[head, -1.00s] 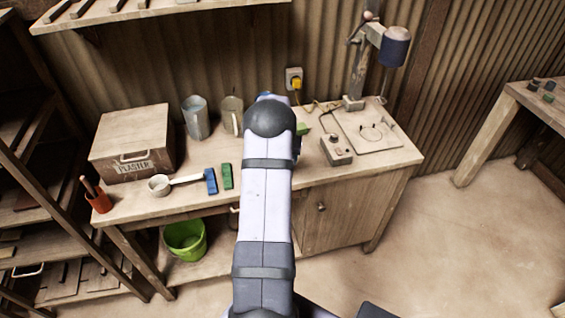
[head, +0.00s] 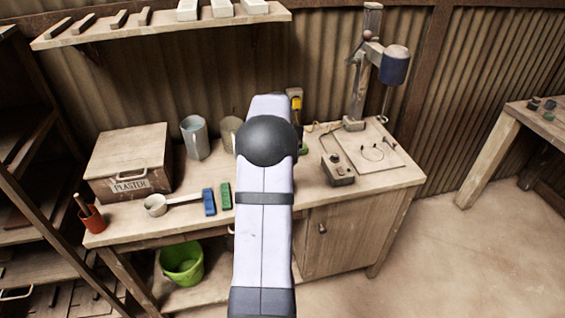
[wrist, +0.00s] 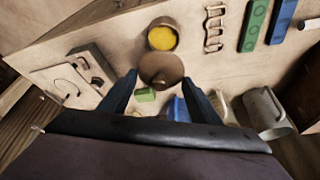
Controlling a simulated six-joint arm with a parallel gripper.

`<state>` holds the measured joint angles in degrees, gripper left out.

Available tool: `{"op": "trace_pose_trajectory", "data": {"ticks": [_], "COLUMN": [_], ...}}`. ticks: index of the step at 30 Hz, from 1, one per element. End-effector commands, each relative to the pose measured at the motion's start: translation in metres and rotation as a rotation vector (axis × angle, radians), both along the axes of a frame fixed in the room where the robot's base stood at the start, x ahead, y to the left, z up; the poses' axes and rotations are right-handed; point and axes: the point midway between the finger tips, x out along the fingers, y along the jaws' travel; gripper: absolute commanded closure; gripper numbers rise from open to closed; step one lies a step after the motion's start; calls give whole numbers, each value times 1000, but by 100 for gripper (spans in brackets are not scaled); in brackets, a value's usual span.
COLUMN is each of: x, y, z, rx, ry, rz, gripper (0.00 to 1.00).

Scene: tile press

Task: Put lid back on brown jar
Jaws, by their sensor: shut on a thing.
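The brown lid (wrist: 161,70), round with a small knob, is between the fingertips of my gripper (wrist: 160,77) in the wrist view. My gripper is shut on it. The jar (wrist: 162,36) stands open on the bench just beyond the lid, with yellow contents showing inside its brown rim. The lid appears beside the jar's mouth in this view, overlapping its near edge slightly. Its height above the bench is hard to tell. In the head view my arm hides the gripper, the lid and the jar.
Near the jar lie a bent metal piece (wrist: 214,28), a green block (wrist: 255,25) and a blue block (wrist: 283,20). A control box (head: 337,170) and a drill-like stand (head: 360,80) are at right. Mugs (head: 195,138) and a plaster box (head: 130,165) are at left.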

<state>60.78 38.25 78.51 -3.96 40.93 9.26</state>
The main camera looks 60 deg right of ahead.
Motion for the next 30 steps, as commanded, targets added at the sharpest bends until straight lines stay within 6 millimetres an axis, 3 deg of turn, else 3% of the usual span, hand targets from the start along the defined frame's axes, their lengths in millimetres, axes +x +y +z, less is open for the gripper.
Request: {"op": "trace_pose_trajectory", "data": {"ticks": [30], "x": [0], "y": [0], "z": [-37], "rx": [1], "ry": [0], "rz": [2], "gripper": [68]}}
